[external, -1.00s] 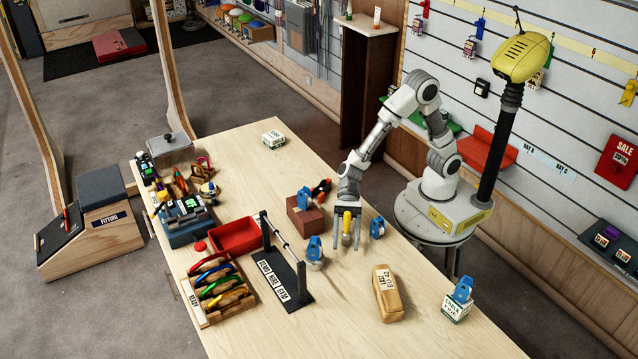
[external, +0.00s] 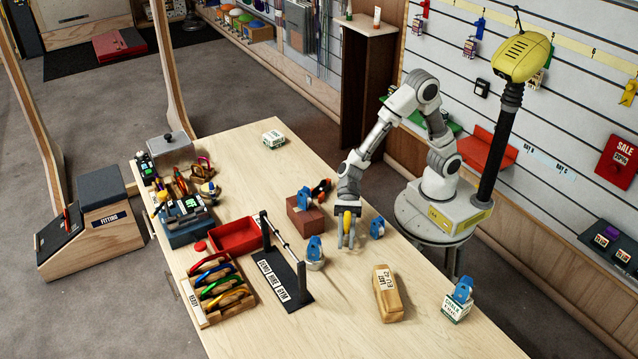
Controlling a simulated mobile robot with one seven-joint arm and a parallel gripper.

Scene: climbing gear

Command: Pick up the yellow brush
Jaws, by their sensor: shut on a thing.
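The yellow brush (external: 347,222) is upright between the fingers of my gripper (external: 346,240), near the middle of the wooden table (external: 345,300). Only its yellow part shows clearly; its lower end is small and partly hidden by the fingers. My gripper points down and is shut on the brush. I cannot tell whether the brush still touches the table.
A brick-coloured block (external: 306,217) with a blue item stands just left of my gripper. Blue devices stand close by at left (external: 315,250) and right (external: 377,228). A black bar stand (external: 285,275) is further left. A tan block (external: 386,293) lies in front.

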